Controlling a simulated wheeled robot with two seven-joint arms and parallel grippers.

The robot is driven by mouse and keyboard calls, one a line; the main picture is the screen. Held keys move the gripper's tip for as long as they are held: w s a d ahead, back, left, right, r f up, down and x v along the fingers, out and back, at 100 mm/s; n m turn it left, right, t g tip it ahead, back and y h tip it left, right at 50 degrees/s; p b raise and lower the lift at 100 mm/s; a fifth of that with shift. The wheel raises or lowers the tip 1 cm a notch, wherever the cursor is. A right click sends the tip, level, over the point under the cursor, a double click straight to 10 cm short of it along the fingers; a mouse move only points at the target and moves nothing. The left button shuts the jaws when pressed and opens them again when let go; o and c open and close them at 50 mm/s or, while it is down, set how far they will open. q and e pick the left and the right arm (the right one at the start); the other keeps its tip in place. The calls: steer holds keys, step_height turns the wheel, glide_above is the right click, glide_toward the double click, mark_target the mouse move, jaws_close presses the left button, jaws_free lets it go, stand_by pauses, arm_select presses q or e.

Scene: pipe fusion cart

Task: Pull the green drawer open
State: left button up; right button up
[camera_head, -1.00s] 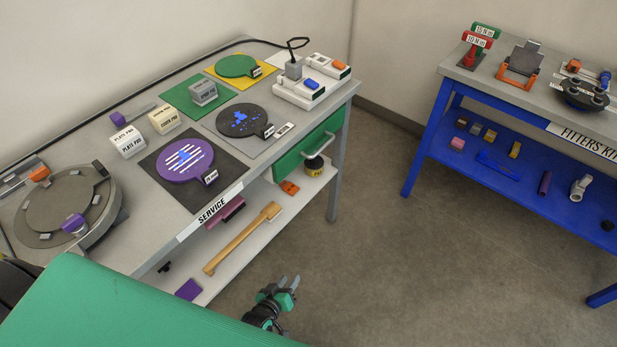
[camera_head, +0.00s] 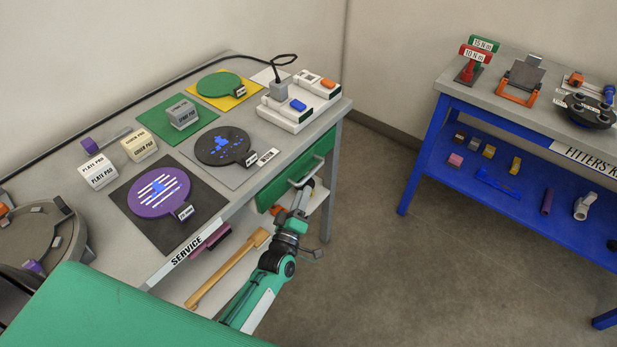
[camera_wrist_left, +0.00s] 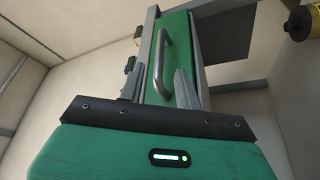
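The green drawer (camera_head: 273,189) is under the right end of the grey service bench and looks closed. Its pale bar handle (camera_head: 304,173) runs along the front. My left gripper (camera_head: 299,197) is just below and in front of the handle in the head view. In the left wrist view the gripper (camera_wrist_left: 158,88) has its two fingers apart, with the drawer front (camera_wrist_left: 183,45) and the handle (camera_wrist_left: 164,60) beyond and between them. I cannot tell whether the fingers touch the handle. My right gripper is not in view.
The grey bench (camera_head: 225,193) holds pads, discs and a white device (camera_head: 285,114). Its lower shelf carries a wooden-handled tool (camera_head: 225,272) close to my left arm. A blue bench (camera_head: 425,165) stands at the right, with open floor between.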

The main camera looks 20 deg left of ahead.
arm_select(q)
steer(key=shift+p+x, duration=0.3)
steer(key=shift+x, duration=2.7)
jaws_close()
